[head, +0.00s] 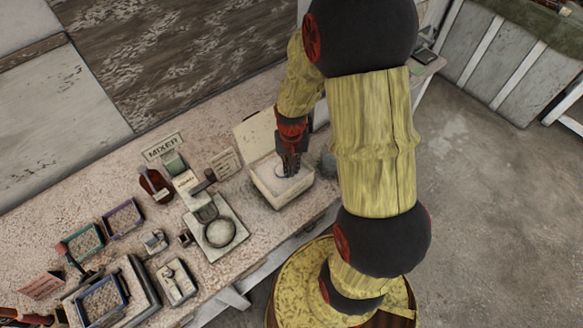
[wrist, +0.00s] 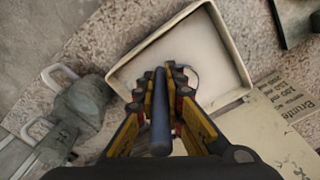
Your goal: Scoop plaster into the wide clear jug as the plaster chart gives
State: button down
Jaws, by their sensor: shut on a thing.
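My gripper (head: 290,168) reaches down into an open pale bin (head: 292,198) on the bench. In the wrist view my gripper (wrist: 160,80) is shut on the dark blue handle of a scoop (wrist: 160,125). A thin curved rim shows just beyond the fingertips, inside the bin (wrist: 128,72). The scoop's bowl is mostly hidden, so I cannot tell whether it holds plaster. What looks like the wide clear jug (head: 219,233) stands on a pale platform, left of and nearer than the bin. A printed card (head: 225,163) stands beside the bin's lid (head: 257,133); its text is partly readable in the wrist view (wrist: 289,99).
A MIXER sign (head: 163,147) stands behind the jug. Several small trays, including a purple-rimmed one (head: 124,219), crowd the bench's left. Grey objects with pale handles (wrist: 82,108) sit close beside the bin. The bench's front edge is near.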

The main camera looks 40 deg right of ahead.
notch_tip(320, 180, up, 8)
jog(key=p, duration=0.5)
jog(key=shift+f, duration=0.15)
